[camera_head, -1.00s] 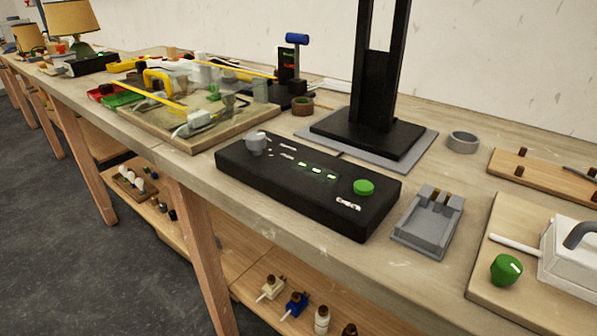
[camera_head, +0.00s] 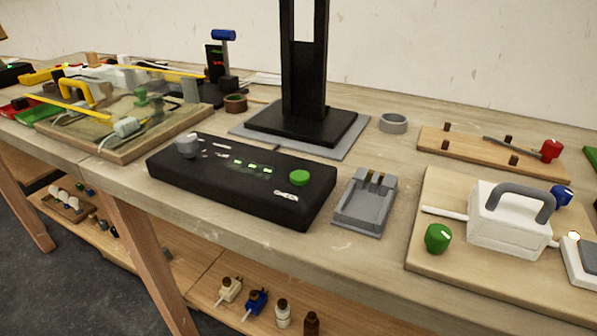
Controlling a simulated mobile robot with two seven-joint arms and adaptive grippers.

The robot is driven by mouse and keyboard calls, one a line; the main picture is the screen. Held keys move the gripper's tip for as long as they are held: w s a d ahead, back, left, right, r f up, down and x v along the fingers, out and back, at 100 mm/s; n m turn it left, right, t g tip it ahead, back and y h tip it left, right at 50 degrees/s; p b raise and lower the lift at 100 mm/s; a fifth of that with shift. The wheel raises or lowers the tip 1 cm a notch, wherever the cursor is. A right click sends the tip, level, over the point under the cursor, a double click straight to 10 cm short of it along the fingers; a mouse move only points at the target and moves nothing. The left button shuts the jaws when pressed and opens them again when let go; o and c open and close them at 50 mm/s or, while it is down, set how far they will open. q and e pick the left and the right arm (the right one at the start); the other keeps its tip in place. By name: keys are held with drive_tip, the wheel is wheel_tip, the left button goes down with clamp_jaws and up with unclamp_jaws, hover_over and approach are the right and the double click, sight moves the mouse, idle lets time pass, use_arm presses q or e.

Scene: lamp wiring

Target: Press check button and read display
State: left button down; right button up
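A black check box (camera_head: 235,195) lies on the wooden workbench in the head view. A round green button (camera_head: 299,177) sits on its top near the right end, with a small white label (camera_head: 286,195) in front of it. Small green lit marks (camera_head: 252,167) show in the middle of the top; I cannot read them. A grey knob (camera_head: 187,146) stands at its left end. Neither of my grippers is in view.
A grey cradle (camera_head: 366,202) stands just right of the box. A black column (camera_head: 303,100) rises behind it. A wooden board (camera_head: 440,265) with a white handled block (camera_head: 508,220) is at right. Bare bench lies in front.

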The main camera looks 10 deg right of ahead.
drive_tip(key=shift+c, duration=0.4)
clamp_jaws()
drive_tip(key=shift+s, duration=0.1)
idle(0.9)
